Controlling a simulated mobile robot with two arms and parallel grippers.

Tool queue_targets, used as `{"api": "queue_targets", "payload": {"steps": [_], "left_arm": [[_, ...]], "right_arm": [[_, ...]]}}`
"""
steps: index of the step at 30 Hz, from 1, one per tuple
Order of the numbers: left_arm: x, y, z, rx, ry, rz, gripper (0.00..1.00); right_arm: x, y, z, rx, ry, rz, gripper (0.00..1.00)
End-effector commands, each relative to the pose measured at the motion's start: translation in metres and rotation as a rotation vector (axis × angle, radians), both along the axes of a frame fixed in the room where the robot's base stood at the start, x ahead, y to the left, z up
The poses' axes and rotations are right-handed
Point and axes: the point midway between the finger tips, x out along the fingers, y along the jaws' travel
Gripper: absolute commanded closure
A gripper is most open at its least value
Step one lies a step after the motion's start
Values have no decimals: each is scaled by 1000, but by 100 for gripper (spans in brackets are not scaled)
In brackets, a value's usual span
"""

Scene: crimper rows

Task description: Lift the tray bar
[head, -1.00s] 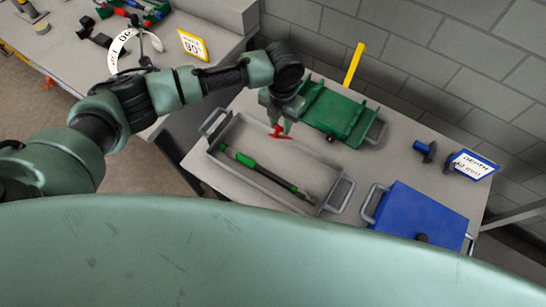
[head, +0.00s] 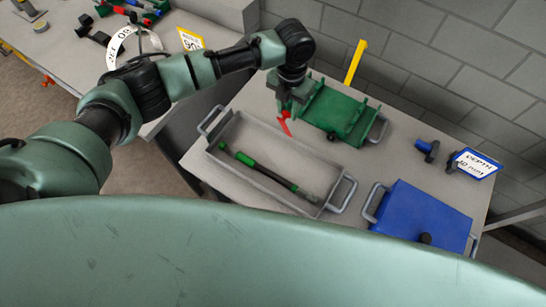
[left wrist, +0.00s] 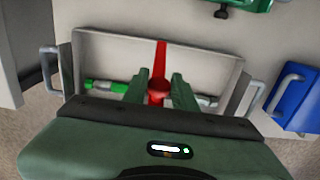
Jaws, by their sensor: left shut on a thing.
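A black bar with green sections (head: 270,174) lies lengthwise inside the grey tray (head: 285,143), which has a loop handle at each end. In the left wrist view, parts of the bar (left wrist: 103,87) show on both sides of my fingers. My left gripper (head: 296,103) is above the tray's far side, in front of the green rack. It is shut on a red piece (head: 285,123), apart from the bar. In the left wrist view my fingers (left wrist: 158,92) close around the red piece (left wrist: 160,62), whose narrow part points away from me. My right gripper is not in view.
A green rack (head: 335,110) stands just behind the tray, with a yellow upright (head: 355,62) beyond it. A blue box (head: 420,215) is at the right. A dark blue tool (head: 428,150) and a sign (head: 474,165) stand near the wall. Another bench is at left.

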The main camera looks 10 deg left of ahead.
Motion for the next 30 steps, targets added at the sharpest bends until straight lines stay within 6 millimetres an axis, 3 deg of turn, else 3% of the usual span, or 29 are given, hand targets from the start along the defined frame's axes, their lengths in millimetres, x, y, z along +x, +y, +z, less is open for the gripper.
{"api": "queue_targets", "payload": {"steps": [30], "left_arm": [[67,-24,-5,0,-3,2,94]], "right_arm": [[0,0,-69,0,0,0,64]]}}
